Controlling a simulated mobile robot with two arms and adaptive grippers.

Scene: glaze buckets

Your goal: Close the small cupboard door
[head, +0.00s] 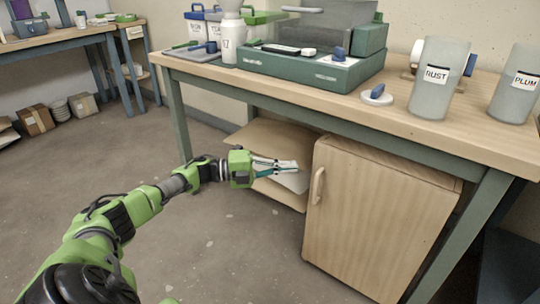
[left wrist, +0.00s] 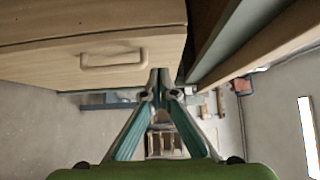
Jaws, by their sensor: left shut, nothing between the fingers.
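The light wooden cupboard door (head: 375,220) is under the workbench at the right of the head view, its front facing me. Its pale handle (head: 318,186) is upright near the left edge. The handle also shows in the left wrist view (left wrist: 113,60), with the wooden panel around it. My left gripper (head: 294,165) is just left of the handle edge, in front of an open wooden compartment, and appears apart from the door. Its fingers meet at the tips (left wrist: 158,75), shut and empty. My right gripper is not in view.
The workbench (head: 440,125) overhangs the cupboard, with a green leg (head: 460,240) at the right. On it are a green machine (head: 315,70), labelled grey containers (head: 437,80) and a white bottle (head: 232,38). The floor (head: 235,245) in front is clear.

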